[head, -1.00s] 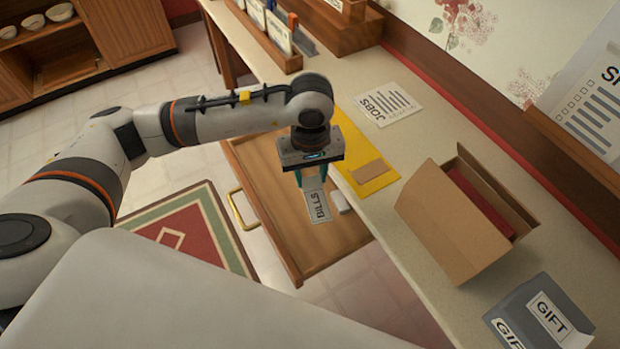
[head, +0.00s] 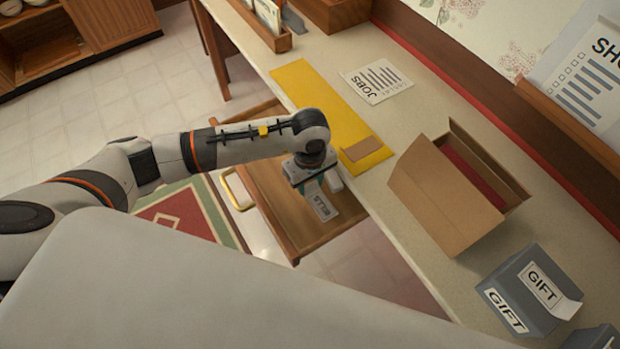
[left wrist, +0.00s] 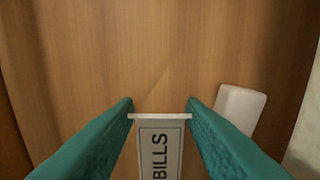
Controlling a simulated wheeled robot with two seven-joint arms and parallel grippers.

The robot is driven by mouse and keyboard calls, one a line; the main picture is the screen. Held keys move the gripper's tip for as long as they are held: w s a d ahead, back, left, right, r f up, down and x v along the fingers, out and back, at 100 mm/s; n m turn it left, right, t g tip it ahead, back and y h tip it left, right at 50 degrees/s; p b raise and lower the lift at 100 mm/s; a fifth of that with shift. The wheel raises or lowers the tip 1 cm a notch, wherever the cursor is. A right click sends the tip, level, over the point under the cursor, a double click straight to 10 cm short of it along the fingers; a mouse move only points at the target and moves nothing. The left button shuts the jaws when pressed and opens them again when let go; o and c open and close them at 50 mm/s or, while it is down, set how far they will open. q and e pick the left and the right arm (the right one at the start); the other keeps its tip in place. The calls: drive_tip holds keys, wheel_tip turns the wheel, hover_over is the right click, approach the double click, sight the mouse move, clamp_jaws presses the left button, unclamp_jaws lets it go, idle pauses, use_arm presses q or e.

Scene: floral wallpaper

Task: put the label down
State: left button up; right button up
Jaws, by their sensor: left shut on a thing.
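The label is a white strip reading BILLS (head: 321,204), and it also shows in the left wrist view (left wrist: 160,150). My left gripper (head: 312,184) is down inside the open wooden drawer (head: 296,225). In the left wrist view its two teal fingers (left wrist: 160,108) are shut on the label's sides, near its end. The label is low over the drawer floor; I cannot tell whether it touches. My right gripper is not in view.
A small white block (left wrist: 238,108) lies in the drawer right of the fingers. On the counter are a yellow folder (head: 325,105), a JOBS sheet (head: 377,80), an open cardboard box (head: 445,200) and a grey GIFT box (head: 520,285). The drawer's near part is clear.

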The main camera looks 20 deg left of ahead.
use_arm(q)
drive_tip(key=shift+f, duration=0.15)
drive_tip(key=o, duration=0.9)
drive_tip(key=shift+o, duration=0.2)
drive_tip(key=shift+r, duration=0.4)
wheel_tip(320, 180, up, 12)
drive_tip(key=shift+f+b, duration=0.15)
drive_tip(key=shift+b, duration=0.25)
